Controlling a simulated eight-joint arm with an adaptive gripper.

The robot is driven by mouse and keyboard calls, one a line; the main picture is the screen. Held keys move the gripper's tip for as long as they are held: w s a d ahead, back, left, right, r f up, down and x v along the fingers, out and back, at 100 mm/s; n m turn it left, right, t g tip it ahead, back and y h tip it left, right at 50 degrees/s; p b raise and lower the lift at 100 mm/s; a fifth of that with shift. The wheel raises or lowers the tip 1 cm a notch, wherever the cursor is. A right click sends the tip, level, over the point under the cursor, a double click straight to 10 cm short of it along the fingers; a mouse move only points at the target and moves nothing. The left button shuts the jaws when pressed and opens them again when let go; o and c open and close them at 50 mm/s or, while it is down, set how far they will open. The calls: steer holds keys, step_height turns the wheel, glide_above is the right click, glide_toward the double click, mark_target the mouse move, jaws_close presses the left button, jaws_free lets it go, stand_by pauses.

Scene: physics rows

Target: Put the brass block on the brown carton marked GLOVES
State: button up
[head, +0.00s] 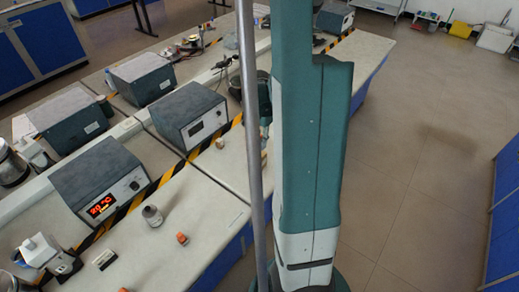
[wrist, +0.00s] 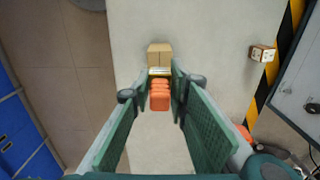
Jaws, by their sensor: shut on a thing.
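A small shiny yellow brass block (wrist: 159,72) shows in the wrist view between the fingertips of my gripper (wrist: 161,75). My gripper is shut on it. A brown carton (wrist: 160,54) lies just beyond the fingertips on the pale bench top. Any marking on it is too small to read. I cannot tell whether the block touches the carton. An orange ribbed thing (wrist: 160,96) shows between the fingers, just on the near side of the block; I cannot tell whether it is joined to it. In the head view my arm hides the gripper.
Grey instrument boxes (head: 100,180) stand along the bench. An orange-topped item (head: 182,238) and a grey bottle (head: 152,215) stand nearer. Open floor lies beside the bench.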

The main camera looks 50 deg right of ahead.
mark_target(259, 135)
steer(key=shift+f, duration=0.15)
steer(key=shift+f, duration=1.95)
steer(key=shift+f, duration=0.15)
steer(key=o, duration=1)
steer(key=shift+r, duration=0.25)
steer(key=shift+r, duration=5.9)
